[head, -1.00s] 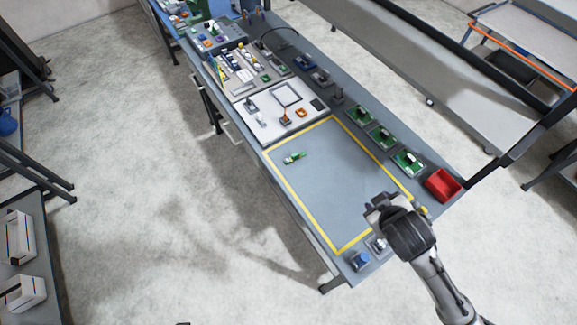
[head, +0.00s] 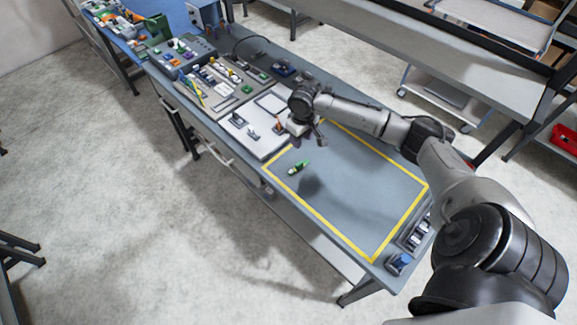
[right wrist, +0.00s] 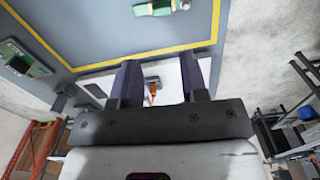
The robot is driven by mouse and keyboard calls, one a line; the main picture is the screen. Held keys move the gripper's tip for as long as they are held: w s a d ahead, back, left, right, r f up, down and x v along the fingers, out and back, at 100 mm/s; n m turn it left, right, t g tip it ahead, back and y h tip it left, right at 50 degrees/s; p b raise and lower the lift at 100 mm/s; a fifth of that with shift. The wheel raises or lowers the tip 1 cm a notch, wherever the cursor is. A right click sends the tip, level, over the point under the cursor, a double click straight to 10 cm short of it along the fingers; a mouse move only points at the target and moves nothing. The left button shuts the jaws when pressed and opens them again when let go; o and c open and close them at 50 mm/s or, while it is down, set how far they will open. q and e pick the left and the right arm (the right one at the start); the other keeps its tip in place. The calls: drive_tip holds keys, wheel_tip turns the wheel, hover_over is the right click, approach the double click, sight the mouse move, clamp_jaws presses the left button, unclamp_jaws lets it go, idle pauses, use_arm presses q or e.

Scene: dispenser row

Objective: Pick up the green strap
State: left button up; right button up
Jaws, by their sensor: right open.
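The green strap (head: 299,168) is a small green piece with a pale part, lying on the grey work area inside the yellow outline, near its left edge. In the right wrist view the strap (right wrist: 160,7) shows at the top edge, partly cut off. My right gripper (head: 309,138) is above the table near the far yellow line, beyond the strap and apart from it. In the right wrist view its two dark fingers (right wrist: 160,64) are spread with nothing held between them; the white panel and an orange-handled item show behind. My left gripper is not in view.
The white panel (head: 238,140) with small items lies beyond the yellow line (head: 326,225). Trays of small parts (head: 226,84) stand farther back. A blue item (head: 399,263) stands at the near corner. The work area around the strap is clear.

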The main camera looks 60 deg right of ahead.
sight(299, 165)
drive_tip(key=f, duration=1.3)
drive_tip(key=shift+w+a+f+b, duration=0.1)
drive_tip(key=shift+w+f+b, duration=0.1)
drive_tip(key=shift+f+b, duration=0.1)
drive_tip(key=c, duration=0.6)
